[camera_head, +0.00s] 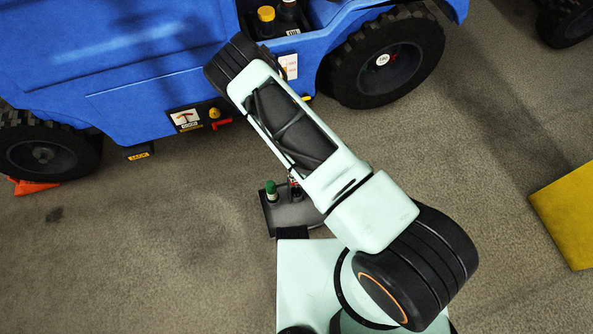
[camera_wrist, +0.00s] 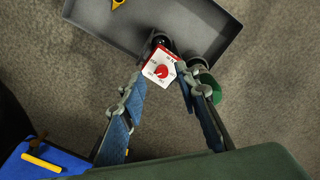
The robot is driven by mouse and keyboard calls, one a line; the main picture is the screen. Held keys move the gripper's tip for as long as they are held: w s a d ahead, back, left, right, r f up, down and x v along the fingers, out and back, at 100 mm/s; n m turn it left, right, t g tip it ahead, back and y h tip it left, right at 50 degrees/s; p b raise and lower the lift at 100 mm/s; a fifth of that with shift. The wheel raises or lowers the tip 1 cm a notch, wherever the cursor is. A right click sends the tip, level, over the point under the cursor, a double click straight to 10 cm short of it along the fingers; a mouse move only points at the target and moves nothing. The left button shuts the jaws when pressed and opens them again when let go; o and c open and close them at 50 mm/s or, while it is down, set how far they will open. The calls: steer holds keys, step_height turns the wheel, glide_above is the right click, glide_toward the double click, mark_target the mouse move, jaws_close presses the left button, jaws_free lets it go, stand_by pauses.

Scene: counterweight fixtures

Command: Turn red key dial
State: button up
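In the wrist view a small white square face with a red edge strip carries the red key dial (camera_wrist: 161,71), a round red knob with small marks around it. My gripper (camera_wrist: 160,74) is open, its two blue-padded fingers apart. The fingertips lie to the left and right of the white face in the picture. I cannot tell whether they touch it, and the dial appears unheld. In the head view my arm hides most of this area. A little red (camera_head: 295,187) shows beside the arm, above a dark tray.
A green-capped item (camera_wrist: 207,86) stands close to the right finger; it also shows in the head view (camera_head: 271,188). The grey tray (camera_wrist: 105,24) holds a yellow piece (camera_wrist: 117,4). A blue vehicle (camera_head: 110,60) with black wheels stands behind. A yellow block (camera_head: 570,215) is at the right.

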step_height(320, 180, up, 10)
steer(key=shift+r, duration=0.2)
stand_by(0.6)
